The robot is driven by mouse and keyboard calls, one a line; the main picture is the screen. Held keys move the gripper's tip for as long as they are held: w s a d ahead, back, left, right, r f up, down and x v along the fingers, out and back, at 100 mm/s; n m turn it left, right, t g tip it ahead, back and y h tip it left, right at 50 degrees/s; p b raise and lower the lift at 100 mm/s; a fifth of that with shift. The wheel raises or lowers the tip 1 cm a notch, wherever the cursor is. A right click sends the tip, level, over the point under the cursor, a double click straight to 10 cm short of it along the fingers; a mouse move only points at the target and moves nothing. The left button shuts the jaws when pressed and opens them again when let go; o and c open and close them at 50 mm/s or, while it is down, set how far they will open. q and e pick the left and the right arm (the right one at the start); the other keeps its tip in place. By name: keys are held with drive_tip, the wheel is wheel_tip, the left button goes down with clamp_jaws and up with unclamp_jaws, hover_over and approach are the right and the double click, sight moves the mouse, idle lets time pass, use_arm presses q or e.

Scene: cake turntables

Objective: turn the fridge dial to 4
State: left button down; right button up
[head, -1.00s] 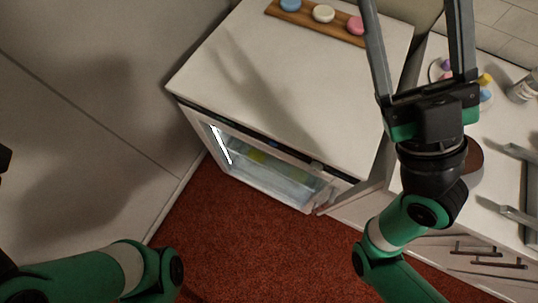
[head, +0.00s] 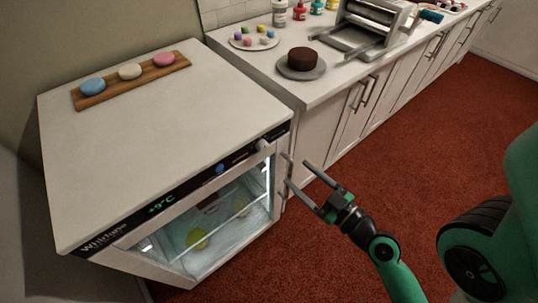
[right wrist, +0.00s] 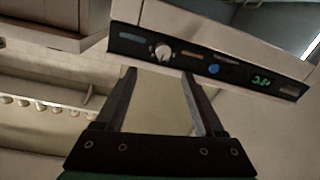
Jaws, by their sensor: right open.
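The fridge (head: 205,222) stands at left in the head view, with a glass door and a dark control strip along its top front edge. A pale round dial (head: 262,145) sits near the right end of that strip. The dial also shows in the right wrist view (right wrist: 163,52), with a small mark on it; the number it points to is too small to read. My right gripper (head: 297,171) is open and empty, in front of the fridge's right end. In the right wrist view its fingertips (right wrist: 158,73) straddle the line to the dial, apart from it. My left gripper is not in view.
A green display (head: 161,203) and a blue button (head: 220,168) share the strip. A board (head: 132,82) with several coloured rounds lies on the fridge top. The counter (head: 318,88) at right holds a dark cake (head: 303,58) and a press. Red floor in front is clear.

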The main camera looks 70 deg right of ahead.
drive_tip(key=p, duration=0.3)
approach(265, 148)
drive_tip(key=x, duration=0.8)
drive_tip(key=shift+w+d, duration=0.1)
drive_tip(key=shift+w, duration=0.05)
clamp_jaws()
